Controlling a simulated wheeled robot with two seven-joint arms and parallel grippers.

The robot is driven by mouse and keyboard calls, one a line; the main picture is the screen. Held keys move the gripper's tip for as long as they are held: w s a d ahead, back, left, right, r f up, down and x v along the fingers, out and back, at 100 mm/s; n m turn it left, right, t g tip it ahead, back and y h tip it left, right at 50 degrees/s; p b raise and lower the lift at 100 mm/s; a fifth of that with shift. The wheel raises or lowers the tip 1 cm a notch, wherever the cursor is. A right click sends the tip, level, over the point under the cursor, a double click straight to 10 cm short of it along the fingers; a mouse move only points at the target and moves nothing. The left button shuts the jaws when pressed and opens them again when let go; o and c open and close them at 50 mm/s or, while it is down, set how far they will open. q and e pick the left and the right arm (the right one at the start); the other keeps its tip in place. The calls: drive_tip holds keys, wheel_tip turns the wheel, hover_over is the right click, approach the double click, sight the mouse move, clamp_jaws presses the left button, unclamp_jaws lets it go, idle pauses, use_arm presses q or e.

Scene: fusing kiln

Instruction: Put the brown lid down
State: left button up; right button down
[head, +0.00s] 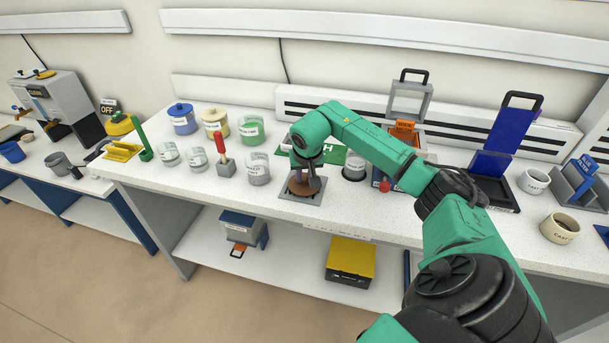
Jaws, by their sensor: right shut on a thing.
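The brown lid (297,188) is a small round disc at the front of the white bench, mostly covered by my right gripper. My right gripper (306,186) points down and is shut on the lid. The lid is over a square grey plate (287,197) set near the bench's front edge; I cannot tell whether it touches the plate. My left gripper is not in view.
Blue (182,119), cream (215,124) and green (250,132) jars stand at the back left. Clear jars and a red-handled tool (221,148) stand left of the gripper. A blue screen (503,142) and cups (559,228) are on the right.

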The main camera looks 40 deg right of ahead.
drive_tip(key=shift+f, duration=0.1)
drive_tip(key=c, duration=0.8)
unclamp_jaws()
drive_tip(key=shift+o, duration=0.2)
drive_tip(key=shift+r, duration=0.3)
drive_tip(key=b+v, duration=0.1)
drive_tip(key=v, duration=1)
drive_tip(key=shift+r, duration=0.35)
drive_tip(key=shift+s+a, duration=0.1)
